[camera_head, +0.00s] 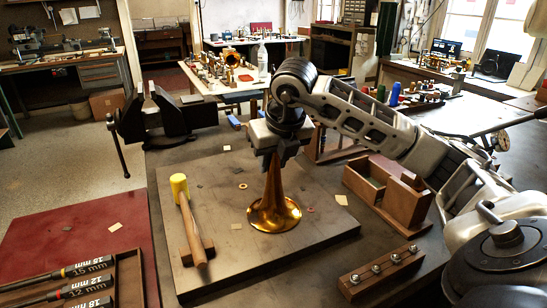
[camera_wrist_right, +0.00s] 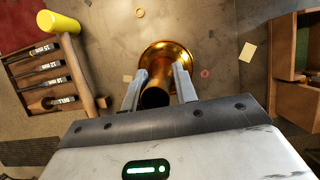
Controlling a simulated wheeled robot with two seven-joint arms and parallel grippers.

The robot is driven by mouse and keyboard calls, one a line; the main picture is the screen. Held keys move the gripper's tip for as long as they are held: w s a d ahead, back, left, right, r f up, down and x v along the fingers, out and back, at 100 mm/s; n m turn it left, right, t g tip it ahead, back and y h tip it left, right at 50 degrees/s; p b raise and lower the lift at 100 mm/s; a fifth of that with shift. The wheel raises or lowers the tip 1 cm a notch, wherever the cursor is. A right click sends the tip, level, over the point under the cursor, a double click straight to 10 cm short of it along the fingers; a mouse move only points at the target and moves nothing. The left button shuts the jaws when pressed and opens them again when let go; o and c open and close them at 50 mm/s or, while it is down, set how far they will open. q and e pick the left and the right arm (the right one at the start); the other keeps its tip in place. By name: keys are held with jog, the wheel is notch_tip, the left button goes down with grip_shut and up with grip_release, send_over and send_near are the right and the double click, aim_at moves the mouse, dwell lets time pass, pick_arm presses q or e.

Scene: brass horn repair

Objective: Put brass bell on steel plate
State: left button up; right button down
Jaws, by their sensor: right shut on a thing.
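The brass bell (camera_head: 273,207) stands upright with its wide flare down at the middle of the grey steel plate (camera_head: 321,229). In the head view the flare looks to be at the plate surface; I cannot tell whether it touches. My right gripper (camera_head: 275,152) comes from above and is shut on the bell's narrow upper tube. In the right wrist view the bell (camera_wrist_right: 168,54) sits between the two fingers (camera_wrist_right: 160,88), its tube end toward the camera. My left gripper is in neither view.
A yellow-headed mallet (camera_head: 180,188) lies left of the bell on the plate. A wooden box (camera_head: 388,192) and a wooden block with studs (camera_head: 380,271) stand to the right. A black vise (camera_head: 165,118) is behind left. Labelled tools lie in a wooden tray (camera_head: 129,279) at the front left.

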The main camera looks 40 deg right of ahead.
jog(key=shift+f, duration=0.15)
jog(key=c, duration=1.1)
grip_release()
jog(key=p+v, duration=0.1)
jog(key=v, duration=1.1)
jog(key=shift+s, duration=0.1)
